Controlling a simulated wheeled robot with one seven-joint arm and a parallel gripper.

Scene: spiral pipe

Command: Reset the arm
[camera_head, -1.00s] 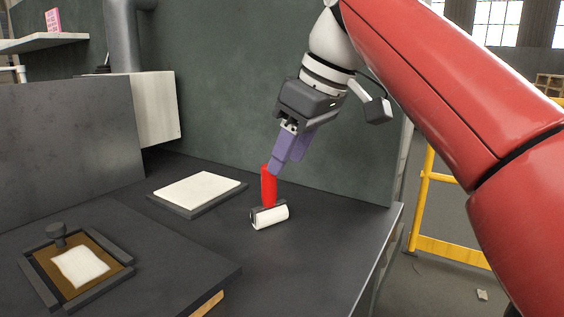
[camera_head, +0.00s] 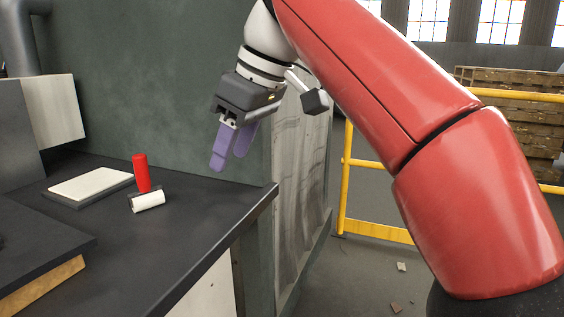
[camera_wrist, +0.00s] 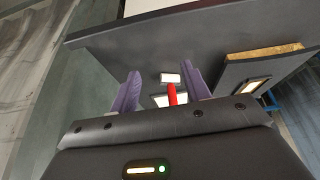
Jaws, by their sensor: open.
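My gripper (camera_head: 231,158) hangs over the right part of the dark table (camera_head: 205,205) with its purple fingers apart and nothing between them. In the wrist view my gripper (camera_wrist: 165,92) shows its two fingers spread. A red handle (camera_head: 141,172) stands upright to the left of my gripper, joined to or right behind a white roller (camera_head: 148,201) on the table. In the wrist view the red handle (camera_wrist: 172,94) and the white roller (camera_wrist: 170,78) lie beyond the fingertips, apart from them.
A white pad on a dark tray (camera_head: 90,184) lies left of the roller. A raised dark board (camera_head: 40,245) is at the front left. A green wall (camera_head: 150,80) stands behind the table. A yellow railing (camera_head: 345,190) is to the right, past the table's edge.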

